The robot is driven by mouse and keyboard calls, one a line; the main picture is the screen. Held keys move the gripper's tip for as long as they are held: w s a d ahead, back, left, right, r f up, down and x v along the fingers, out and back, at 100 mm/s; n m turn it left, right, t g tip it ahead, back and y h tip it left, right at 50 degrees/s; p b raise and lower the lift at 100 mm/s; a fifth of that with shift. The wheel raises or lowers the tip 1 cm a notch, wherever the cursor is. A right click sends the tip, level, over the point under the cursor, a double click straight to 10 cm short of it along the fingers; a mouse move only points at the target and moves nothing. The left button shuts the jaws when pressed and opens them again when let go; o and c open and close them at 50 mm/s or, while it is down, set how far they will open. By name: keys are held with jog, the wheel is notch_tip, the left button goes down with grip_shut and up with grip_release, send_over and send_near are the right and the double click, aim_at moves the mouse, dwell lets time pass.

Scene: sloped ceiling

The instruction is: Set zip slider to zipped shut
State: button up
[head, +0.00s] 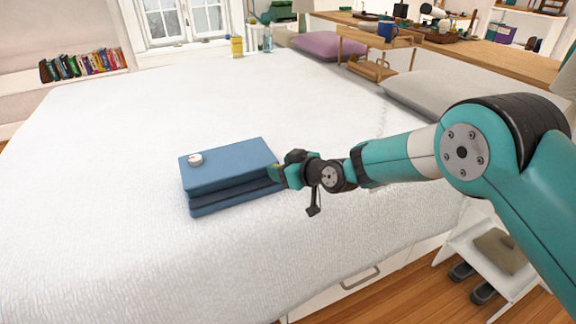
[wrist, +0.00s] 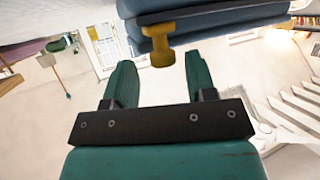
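A blue case (head: 228,163) lies on the white bed, with a dark groove along its front side. The case also shows at the top of the wrist view (wrist: 205,18). A yellow zip slider (wrist: 160,48) sticks out from the groove there. My gripper (wrist: 160,72) is open, its two green fingers apart, with the slider's near end just beyond and between the fingertips. I see no contact between them. In the head view my gripper (head: 280,174) is at the right end of the case and hides the slider.
A small white round knob (head: 195,159) sits on top of the case. The white bed (head: 110,150) is clear around it. A purple cushion (head: 330,45) and a wooden stand (head: 375,55) are farther back. A white step stool (head: 490,255) stands at the right.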

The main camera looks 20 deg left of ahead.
jog(key=shift+d, duration=0.1)
jog(key=v, duration=1.7)
jog(key=shift+s+r+b, duration=0.2)
jog(key=shift+s+b, duration=0.05)
jog(key=shift+b, duration=0.2)
jog(key=shift+d, duration=0.1)
